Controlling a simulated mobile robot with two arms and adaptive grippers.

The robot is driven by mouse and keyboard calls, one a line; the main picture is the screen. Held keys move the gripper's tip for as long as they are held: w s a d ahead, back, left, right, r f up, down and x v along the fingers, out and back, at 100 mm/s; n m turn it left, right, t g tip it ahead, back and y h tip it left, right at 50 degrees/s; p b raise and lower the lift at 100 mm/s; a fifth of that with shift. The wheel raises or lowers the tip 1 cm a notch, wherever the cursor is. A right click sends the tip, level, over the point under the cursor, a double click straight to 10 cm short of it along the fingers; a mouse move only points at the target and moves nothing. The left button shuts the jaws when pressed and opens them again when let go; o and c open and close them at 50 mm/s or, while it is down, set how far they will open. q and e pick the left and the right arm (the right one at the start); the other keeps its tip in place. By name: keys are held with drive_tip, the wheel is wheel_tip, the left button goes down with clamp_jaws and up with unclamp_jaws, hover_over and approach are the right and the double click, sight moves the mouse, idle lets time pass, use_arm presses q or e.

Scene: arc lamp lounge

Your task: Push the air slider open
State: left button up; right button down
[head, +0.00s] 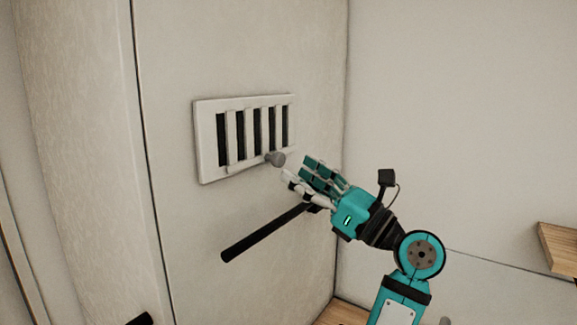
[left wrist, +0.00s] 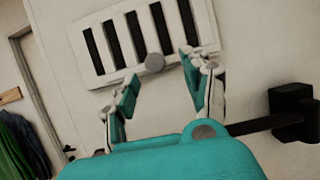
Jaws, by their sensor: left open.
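The air slider is a white vent plate (head: 204,150) on the pale wall panel, with upright slats and several dark slots between them. A round grey knob (head: 275,158) sticks out at its lower edge, right of the middle. In the left wrist view the plate (left wrist: 90,70) is tilted, and the knob (left wrist: 155,63) shows between my fingertips. My left gripper (head: 297,168) is open and empty, just right of and below the knob. Its fingers (left wrist: 160,66) point toward the vent. I see no clear contact with the knob. My right gripper is not in view.
A black bar handle (head: 262,233) runs below the vent, close under my left gripper; its black mount (left wrist: 292,112) shows in the left wrist view. A wooden shelf (head: 560,245) is at the right. Dark and green clothes (left wrist: 25,145) hang at the far left.

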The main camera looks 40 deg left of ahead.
use_arm(q)
drive_tip(key=v, duration=0.3)
drive_tip(key=shift+d, duration=0.2)
drive_tip(key=shift+f, duration=0.1)
idle(0.3)
